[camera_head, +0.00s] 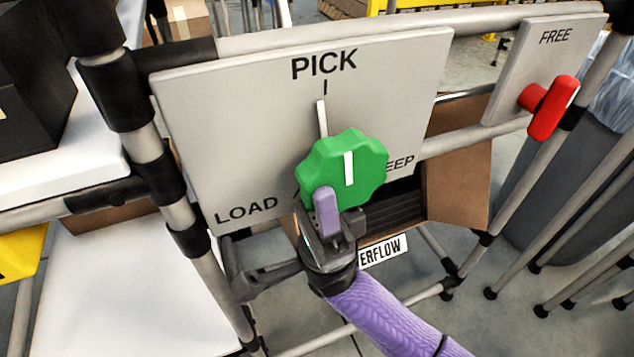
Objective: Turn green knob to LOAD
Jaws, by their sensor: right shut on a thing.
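The green knob (362,163) is a lobed dial on a grey panel (230,120) in the head view. The white mark on the knob stands nearly upright, in line with the white pointer line under the word PICK at the top. LOAD is printed at the panel's lower left, and a partly hidden word ending in EEP is at the right. My right gripper (326,212), on a purple arm from below, is shut on the knob's lower left edge. One purple finger shows in front; the other is hidden. My left gripper is not in view.
A red handle (549,107) sits on a smaller panel marked FREE at the right. Grey pipe framing surrounds the panels. A white surface (130,285) is at lower left.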

